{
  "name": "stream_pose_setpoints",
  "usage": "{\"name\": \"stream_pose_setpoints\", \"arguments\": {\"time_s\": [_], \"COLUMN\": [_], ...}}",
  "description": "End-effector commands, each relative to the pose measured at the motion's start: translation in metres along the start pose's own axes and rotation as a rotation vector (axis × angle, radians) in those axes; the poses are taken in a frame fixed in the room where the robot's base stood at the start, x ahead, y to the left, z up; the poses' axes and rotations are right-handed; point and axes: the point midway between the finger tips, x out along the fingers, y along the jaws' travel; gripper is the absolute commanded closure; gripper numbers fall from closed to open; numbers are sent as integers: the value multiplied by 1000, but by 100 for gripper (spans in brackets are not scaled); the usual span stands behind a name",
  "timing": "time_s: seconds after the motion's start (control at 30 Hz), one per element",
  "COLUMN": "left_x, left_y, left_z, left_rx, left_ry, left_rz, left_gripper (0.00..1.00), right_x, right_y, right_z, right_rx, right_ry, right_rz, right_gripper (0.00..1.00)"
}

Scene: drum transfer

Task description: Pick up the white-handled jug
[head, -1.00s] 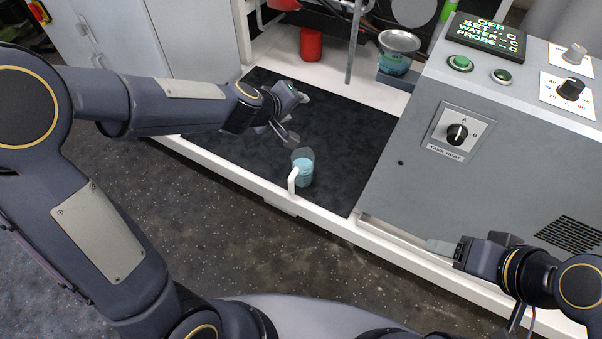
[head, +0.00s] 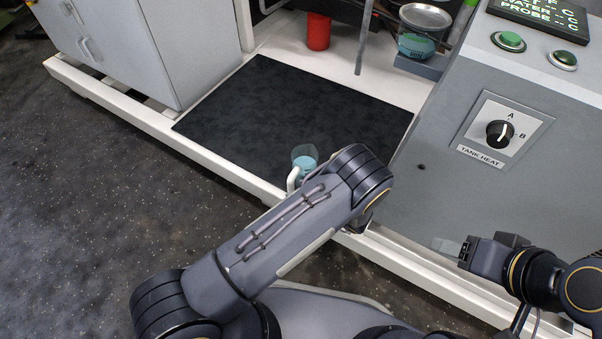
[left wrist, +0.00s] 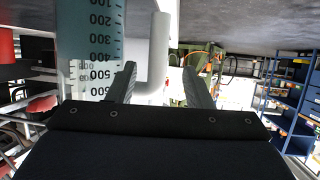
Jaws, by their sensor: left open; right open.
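The jug (head: 305,161) is clear with pale blue liquid and a white handle (head: 292,179). It stands upright at the front edge of the black mat, its lower part hidden by my left arm. In the left wrist view the jug (left wrist: 92,45) with its scale marks fills the left side, and its white handle (left wrist: 158,50) shows between the fingers of my open left gripper (left wrist: 160,72). I cannot tell how deep the handle sits between them. The left gripper is hidden in the head view. My right gripper (head: 452,247) is open and empty at the lower right.
The black mat (head: 290,110) is otherwise clear. A grey control cabinet (head: 450,170) rises on the right and a grey cupboard (head: 140,45) on the left.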

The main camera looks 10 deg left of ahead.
Motion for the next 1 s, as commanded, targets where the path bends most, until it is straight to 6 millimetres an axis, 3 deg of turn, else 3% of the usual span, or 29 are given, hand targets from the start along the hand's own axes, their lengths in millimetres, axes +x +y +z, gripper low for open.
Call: {"name": "stream_pose_setpoints", "arguments": {"time_s": [0.4, 0.73, 1.0], "left_x": [58, 66, 66], "left_y": [3, 3, 3], "left_z": [6, 4, 4], "left_rx": [-1, 0, 0], "left_ry": [-1, -3, -3], "left_rz": [0, 2, 2], "left_gripper": [54, 54, 87], "right_x": [23, 24, 24], "right_y": [11, 11, 11], "right_z": [12, 12, 12], "right_rx": [0, 0, 0], "right_ry": [0, 0, 0], "right_rz": [0, 0, 0], "right_gripper": [42, 42, 42]}}
